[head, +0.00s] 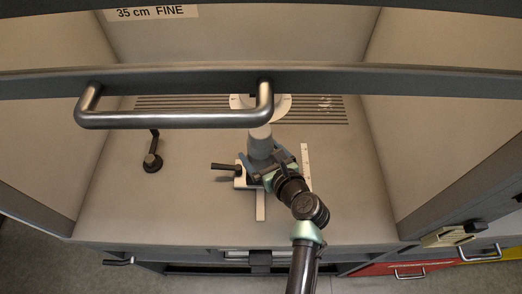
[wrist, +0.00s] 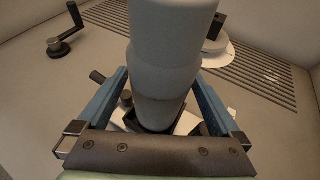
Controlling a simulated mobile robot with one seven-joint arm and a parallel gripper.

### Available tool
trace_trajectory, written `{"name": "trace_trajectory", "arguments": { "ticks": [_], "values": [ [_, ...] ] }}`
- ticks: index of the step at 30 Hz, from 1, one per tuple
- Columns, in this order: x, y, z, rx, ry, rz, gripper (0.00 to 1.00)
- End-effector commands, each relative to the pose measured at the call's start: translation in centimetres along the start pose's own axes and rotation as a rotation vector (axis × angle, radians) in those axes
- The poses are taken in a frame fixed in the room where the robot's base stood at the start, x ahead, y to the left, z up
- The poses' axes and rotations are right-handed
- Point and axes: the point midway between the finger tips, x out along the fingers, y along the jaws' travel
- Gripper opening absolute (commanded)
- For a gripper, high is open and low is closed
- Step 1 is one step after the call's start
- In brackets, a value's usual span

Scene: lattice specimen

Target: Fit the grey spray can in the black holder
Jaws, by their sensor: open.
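The grey spray can (head: 260,146) stands upright at the middle of the work surface, and it fills the centre of the wrist view (wrist: 169,68). The black holder (wrist: 128,118) shows as a dark rim around the can's foot, on a pale mount. The can's foot appears to sit inside it; I cannot tell how deep. My gripper (head: 262,163) is at the can's lower part. In the wrist view my gripper (wrist: 163,78) has its blue fingers spread on either side of the can, with gaps visible, so it is open.
A black lever (head: 225,166) sticks out left of the mount. A crank handle (head: 152,158) stands further left. A white scale strip (head: 305,165) lies to the right. A white round plate (head: 280,104) and slots lie behind. The cabinet's front bar with its metal handle (head: 170,119) crosses above.

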Motion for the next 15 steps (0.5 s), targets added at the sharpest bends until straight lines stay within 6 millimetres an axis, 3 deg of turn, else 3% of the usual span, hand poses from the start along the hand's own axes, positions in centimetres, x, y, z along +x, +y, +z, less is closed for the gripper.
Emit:
{"name": "trace_trajectory", "arguments": {
  "ticks": [8,15],
  "values": [
    [-0.2,0.0,0.2,0.000,-0.002,0.000,1.00],
    [-1.9,0.0,0.4,0.002,-0.004,-0.001,1.00]
  ]
}}
